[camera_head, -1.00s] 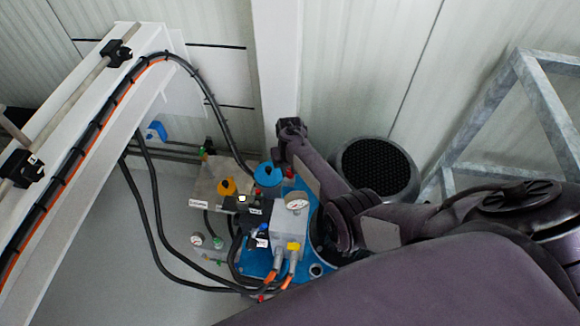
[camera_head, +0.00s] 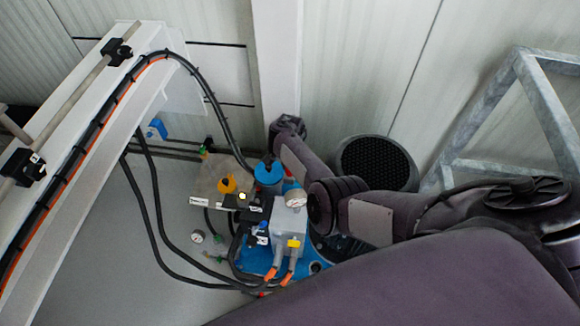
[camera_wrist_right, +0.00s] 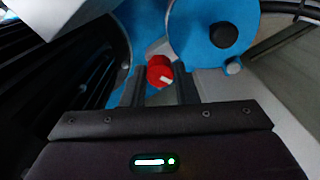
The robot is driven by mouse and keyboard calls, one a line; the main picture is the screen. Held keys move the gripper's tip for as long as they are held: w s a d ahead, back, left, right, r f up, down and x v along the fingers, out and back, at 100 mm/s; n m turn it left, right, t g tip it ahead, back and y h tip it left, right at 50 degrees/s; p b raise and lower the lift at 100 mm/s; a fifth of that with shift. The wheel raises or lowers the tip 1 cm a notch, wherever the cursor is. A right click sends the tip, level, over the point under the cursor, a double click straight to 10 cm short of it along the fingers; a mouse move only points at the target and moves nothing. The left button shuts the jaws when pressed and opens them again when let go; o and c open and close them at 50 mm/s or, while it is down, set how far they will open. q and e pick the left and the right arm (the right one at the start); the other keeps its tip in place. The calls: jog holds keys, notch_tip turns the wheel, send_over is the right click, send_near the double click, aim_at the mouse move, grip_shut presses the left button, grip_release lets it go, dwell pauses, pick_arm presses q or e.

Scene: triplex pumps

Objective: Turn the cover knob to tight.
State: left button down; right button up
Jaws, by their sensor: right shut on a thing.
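The cover knob is a small red knob with a white mark (camera_wrist_right: 159,71), seen in the right wrist view just beyond my right gripper (camera_wrist_right: 160,88). The two dark fingers of this gripper stand on either side of the knob and are shut on it. The white mark points to the lower right in that view. In the head view my right wrist hangs over the pump and hides the knob and the fingertips. My left gripper is in neither view.
A round black grille (camera_head: 378,163) lies behind my arm. Dark hoses (camera_head: 157,225) loop at left.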

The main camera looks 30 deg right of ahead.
jog(key=m+b, duration=0.1)
jog(key=m, duration=0.3)
jog(key=shift+m, duration=0.4)
dwell(0.4)
jog(key=o, duration=1)
jog(key=shift+r+p, duration=1.4)
jog(key=shift+r, duration=2.5)
jog(key=shift+r, duration=0.1)
